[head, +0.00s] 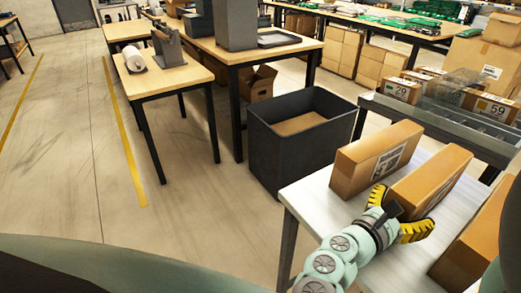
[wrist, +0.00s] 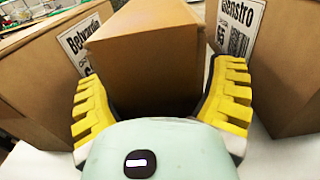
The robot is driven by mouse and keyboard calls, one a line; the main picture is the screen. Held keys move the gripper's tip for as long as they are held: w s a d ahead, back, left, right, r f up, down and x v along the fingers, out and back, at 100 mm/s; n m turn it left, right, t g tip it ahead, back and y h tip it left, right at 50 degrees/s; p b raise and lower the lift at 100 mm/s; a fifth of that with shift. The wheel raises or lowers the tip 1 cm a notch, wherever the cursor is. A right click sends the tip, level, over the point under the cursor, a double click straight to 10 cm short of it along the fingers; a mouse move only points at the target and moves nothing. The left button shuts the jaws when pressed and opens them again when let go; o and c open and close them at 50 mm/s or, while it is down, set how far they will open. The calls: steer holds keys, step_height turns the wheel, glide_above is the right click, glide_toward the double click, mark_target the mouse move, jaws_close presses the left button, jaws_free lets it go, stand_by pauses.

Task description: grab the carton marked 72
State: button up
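Three brown cartons stand upright on a white table (head: 318,198): a left one (head: 352,172), a middle one (head: 428,182) and a right one (head: 470,248). The middle carton also shows in the wrist view (wrist: 150,62), with its plain side towards me; no number shows on it. My gripper (head: 399,213) is at its near end, with yellow fingers on both sides in the wrist view (wrist: 160,95). The fingers look spread and close to the carton's sides; contact is unclear. I cannot read a 72 on any carton.
The neighbouring cartons stand close on the left (wrist: 45,85) and right (wrist: 285,75), with partly visible labels. A roller conveyor (head: 440,118) behind carries cartons marked 29 (head: 402,90) and 59 (head: 490,107). A dark bin (head: 285,150) stands left of the table.

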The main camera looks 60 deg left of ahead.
steer(key=c, duration=0.9)
steer(key=shift+r, duration=0.25)
